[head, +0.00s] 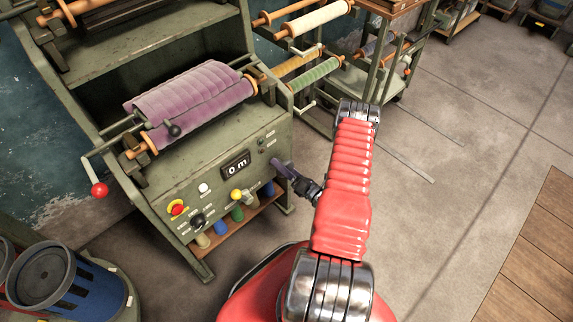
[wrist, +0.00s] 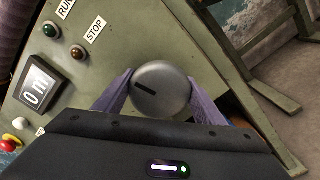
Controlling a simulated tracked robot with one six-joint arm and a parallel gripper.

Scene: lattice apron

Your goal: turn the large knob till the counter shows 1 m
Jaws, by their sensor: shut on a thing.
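The large knob (wrist: 161,88) is a round grey metal dial with a dark pointer mark, in the middle of the wrist view. The mark points to the upper left of the dial. My gripper (wrist: 160,93) has a purple finger on each side of the knob and is shut on it. In the head view my gripper (head: 285,172) reaches the right part of the machine's front panel and hides the knob. The counter (head: 236,165) reads 0 m; it also shows in the wrist view (wrist: 38,88).
The green panel has RUN and STOP labels with a green lamp (wrist: 50,29) and a red lamp (wrist: 77,52). A red stop button (head: 177,208), black knob (head: 198,221) and yellow knob (head: 237,195) sit lower left. A purple roll (head: 190,100) lies above.

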